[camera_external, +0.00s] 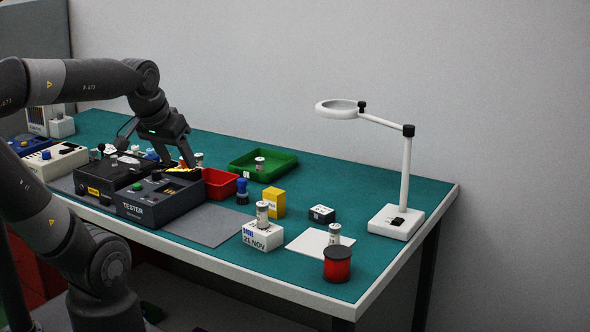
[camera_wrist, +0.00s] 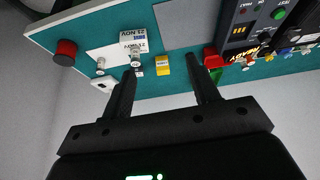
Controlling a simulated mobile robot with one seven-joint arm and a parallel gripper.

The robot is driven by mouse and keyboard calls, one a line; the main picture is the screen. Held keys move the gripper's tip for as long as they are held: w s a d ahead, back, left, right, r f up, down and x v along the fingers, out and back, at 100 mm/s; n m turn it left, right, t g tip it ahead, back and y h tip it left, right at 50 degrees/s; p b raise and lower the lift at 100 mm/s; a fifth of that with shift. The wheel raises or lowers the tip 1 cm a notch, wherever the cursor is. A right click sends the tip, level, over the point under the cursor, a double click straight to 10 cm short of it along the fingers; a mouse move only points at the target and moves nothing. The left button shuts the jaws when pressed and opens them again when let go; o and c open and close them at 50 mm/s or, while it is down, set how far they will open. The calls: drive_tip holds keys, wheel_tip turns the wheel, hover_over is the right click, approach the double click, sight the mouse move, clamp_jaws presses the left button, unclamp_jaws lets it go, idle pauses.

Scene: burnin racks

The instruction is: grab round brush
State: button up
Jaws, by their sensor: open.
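The round brush (camera_external: 242,190) looks like the small upright piece with a blue top and dark lower part. It stands on the green mat just right of the red bin in the external view. My gripper (camera_external: 156,151) is above the testers at the left, up and to the left of the brush, not touching it. In the wrist view my gripper (camera_wrist: 164,66) has its two fingers spread with nothing held between them. I cannot make out the brush in the wrist view; the right finger may hide it.
A red bin (camera_external: 220,184), green tray (camera_external: 283,165) and yellow box (camera_external: 273,202) surround the brush. The black tester (camera_external: 150,207) is to its left. A white date block (camera_external: 262,236), red spool (camera_external: 337,264) and magnifier lamp (camera_external: 398,220) stand farther right.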

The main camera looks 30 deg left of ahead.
drive_tip(key=w+a+r+n+g, duration=0.1)
drive_tip(key=w+r+n+g, duration=0.1)
drive_tip(key=w, duration=0.7)
drive_tip(key=n+g, duration=0.3)
drive_tip(key=n, duration=0.2)
hover_over(242, 192)
drive_tip(key=f, duration=0.9)
drive_tip(key=w+f, duration=0.1)
drive_tip(key=f, duration=0.3)
drive_tip(key=shift+a+f, duration=0.1)
drive_tip(key=shift+f, duration=0.2)
drive_tip(key=shift+w+a+f, duration=0.1)
drive_tip(key=shift+w+f, duration=0.05)
drive_tip(key=shift+f, duration=0.15)
wheel_tip(242, 192, down, 5)
drive_tip(key=shift+r, duration=0.15)
drive_tip(key=shift+s+f, duration=0.15)
drive_tip(key=shift+f, duration=1.4)
drive_tip(key=shift+s+f, duration=0.1)
drive_tip(key=shift+f, duration=1.4)
drive_tip(key=c, duration=1)
